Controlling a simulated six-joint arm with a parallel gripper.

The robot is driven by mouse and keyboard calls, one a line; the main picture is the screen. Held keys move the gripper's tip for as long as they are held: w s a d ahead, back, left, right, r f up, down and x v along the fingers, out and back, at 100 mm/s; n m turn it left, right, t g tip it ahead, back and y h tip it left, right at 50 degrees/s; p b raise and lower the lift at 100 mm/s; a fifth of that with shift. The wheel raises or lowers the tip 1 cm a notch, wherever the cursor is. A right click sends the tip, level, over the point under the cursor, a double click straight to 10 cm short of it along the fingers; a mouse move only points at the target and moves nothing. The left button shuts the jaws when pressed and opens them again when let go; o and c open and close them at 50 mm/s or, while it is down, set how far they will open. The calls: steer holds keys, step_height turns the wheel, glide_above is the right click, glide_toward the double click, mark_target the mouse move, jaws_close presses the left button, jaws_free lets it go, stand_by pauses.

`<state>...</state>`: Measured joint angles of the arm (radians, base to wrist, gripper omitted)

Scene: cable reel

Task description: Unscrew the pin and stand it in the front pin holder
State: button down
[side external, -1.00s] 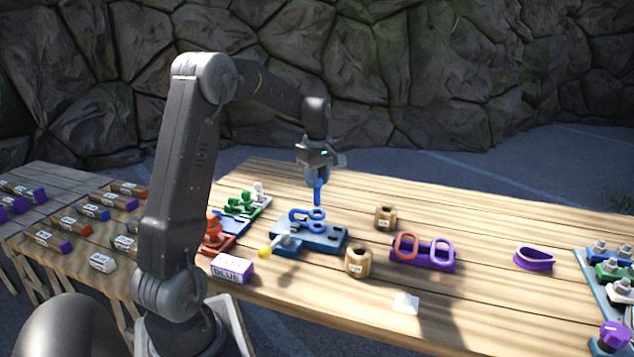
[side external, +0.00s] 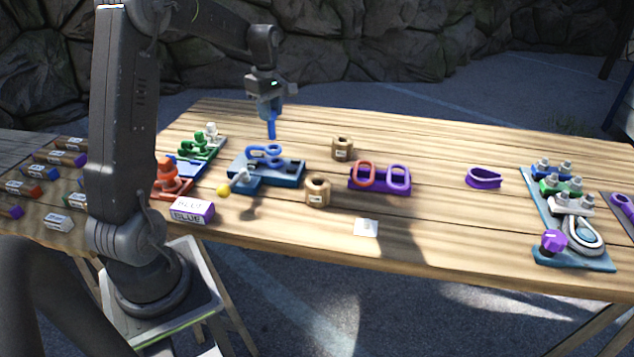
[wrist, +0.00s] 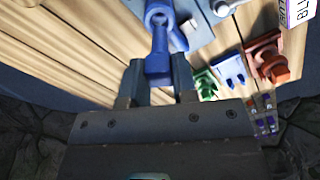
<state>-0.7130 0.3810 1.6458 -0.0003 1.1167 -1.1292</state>
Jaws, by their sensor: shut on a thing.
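My gripper (side external: 270,106) is shut on the blue pin (side external: 271,129), which hangs upright below the jaws. In the wrist view the pin (wrist: 158,62) sits between both fingers. The pin is above the blue shackle (side external: 262,151) on the dark blue fixture (side external: 290,172); its lower end appears close to the shackle, and I cannot tell whether they touch. Two tan round holders with a hole in the top stand to the right of the fixture: the front one (side external: 318,192) nearer the table's front edge, the other (side external: 342,149) farther back. Both look empty.
A yellow-tipped rod (side external: 225,190) juts from the fixture. The labelled box (side external: 192,211) stands in front left. A purple stand (side external: 380,182) with ring shapes is right of the front holder. Coloured parts (side external: 190,158) are at left. Table space beyond the purple stand is fairly open.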

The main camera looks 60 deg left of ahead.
stand_by(0.4)
steer(key=w+d+f, duration=0.2)
steer(key=d, duration=0.6)
steer(key=w+d+f, duration=0.2)
steer(key=d, duration=0.6)
steer(key=shift+a+f, duration=0.1)
steer(key=shift+f, duration=2.65)
steer(key=shift+f, duration=0.6)
steer(key=c, duration=0.8)
jaws_free()
steer(key=shift+s, duration=0.1)
